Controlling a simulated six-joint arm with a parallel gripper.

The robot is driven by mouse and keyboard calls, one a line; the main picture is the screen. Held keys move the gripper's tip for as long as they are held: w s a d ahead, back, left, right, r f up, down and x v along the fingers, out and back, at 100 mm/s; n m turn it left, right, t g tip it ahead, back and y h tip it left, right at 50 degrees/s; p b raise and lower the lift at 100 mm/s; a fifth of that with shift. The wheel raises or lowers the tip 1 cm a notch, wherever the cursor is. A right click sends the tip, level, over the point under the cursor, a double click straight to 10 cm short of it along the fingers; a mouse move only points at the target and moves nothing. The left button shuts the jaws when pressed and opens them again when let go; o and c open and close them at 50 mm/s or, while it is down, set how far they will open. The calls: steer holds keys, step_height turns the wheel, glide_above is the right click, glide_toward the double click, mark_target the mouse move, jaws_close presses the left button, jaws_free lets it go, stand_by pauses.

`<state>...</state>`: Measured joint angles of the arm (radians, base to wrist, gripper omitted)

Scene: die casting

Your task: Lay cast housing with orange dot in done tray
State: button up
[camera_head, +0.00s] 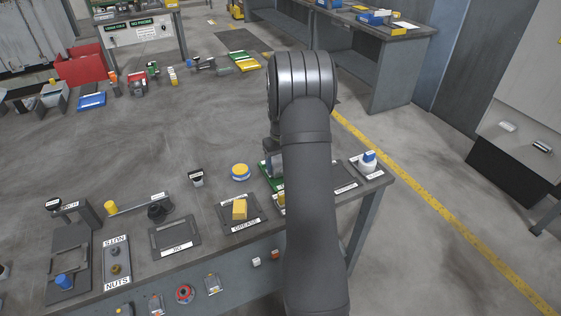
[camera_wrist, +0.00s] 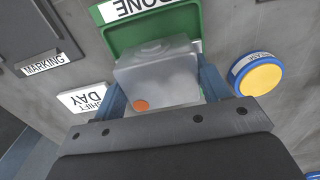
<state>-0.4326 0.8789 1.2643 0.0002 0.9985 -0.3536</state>
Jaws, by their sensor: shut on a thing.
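The cast housing (camera_wrist: 160,75) is a pale grey block with an orange dot (camera_wrist: 141,105) on its near face in the wrist view. My gripper (camera_wrist: 163,90) is shut on it, with one blue finger on each side. The green done tray (camera_wrist: 119,38) lies behind and under the housing, its "DONE" label upside down in this view. I cannot tell whether the housing touches the tray floor. In the head view the done tray (camera_head: 264,175) is mostly hidden by my arm, and the housing is hard to make out.
A yellow-topped blue round tin (camera_wrist: 259,77) stands right of the tray in the wrist view. A "DAY SHIFT" label (camera_wrist: 84,98) and a "MARKING" plate (camera_wrist: 42,65) lie left.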

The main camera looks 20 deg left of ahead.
steer(key=shift+f, duration=0.7)
stand_by(0.4)
steer(key=o, duration=1.5)
steer(key=shift+o, duration=0.2)
steer(key=shift+r, duration=4)
steer(key=shift+f, duration=0.1)
step_height(320, 180, down, 7)
steer(key=shift+f, duration=0.15)
